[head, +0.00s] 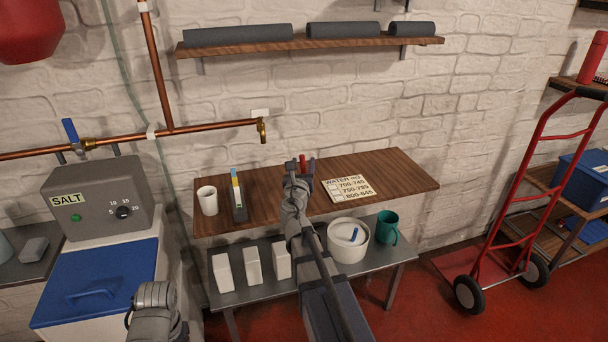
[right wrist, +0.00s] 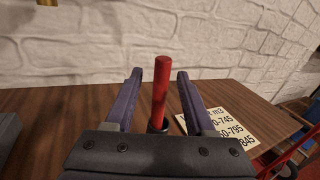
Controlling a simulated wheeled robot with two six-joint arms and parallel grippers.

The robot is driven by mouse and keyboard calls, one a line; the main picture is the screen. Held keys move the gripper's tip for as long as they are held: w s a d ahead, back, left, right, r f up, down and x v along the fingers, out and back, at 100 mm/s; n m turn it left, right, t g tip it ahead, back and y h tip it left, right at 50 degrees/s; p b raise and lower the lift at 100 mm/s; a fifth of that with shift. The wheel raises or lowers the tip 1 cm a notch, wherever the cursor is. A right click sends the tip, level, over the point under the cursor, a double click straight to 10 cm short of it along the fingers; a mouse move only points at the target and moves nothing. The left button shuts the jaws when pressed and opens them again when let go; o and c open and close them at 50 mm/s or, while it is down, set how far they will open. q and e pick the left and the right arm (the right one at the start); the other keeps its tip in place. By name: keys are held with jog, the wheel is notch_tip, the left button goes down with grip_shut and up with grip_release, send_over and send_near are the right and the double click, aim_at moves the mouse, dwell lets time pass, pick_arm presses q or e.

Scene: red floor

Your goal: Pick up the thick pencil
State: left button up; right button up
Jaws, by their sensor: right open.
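The thick pencil is a red rod (right wrist: 161,90) standing upright in a small dark holder (right wrist: 157,127) on the brown wooden shelf. My right gripper (right wrist: 160,76) is open, with one finger on each side of the red rod in the right wrist view and a gap visible on both sides. In the head view only the red top of the rod (head: 303,161) shows, at the tips of my right gripper (head: 299,168); the gripper hides the rest. Part of my left arm shows at the bottom left, but its jaws do not.
The wooden shelf (head: 400,180) also holds a white cup (head: 208,201), a dark holder with a yellow-and-blue item (head: 238,200) and a sign (head: 348,188). Below are white blocks (head: 252,266), a white pot (head: 348,250) and a green mug (head: 387,229). A copper pipe (head: 215,127) runs above.

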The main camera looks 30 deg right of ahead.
jog(key=x, duration=0.3)
grip_shut()
dwell(0.4)
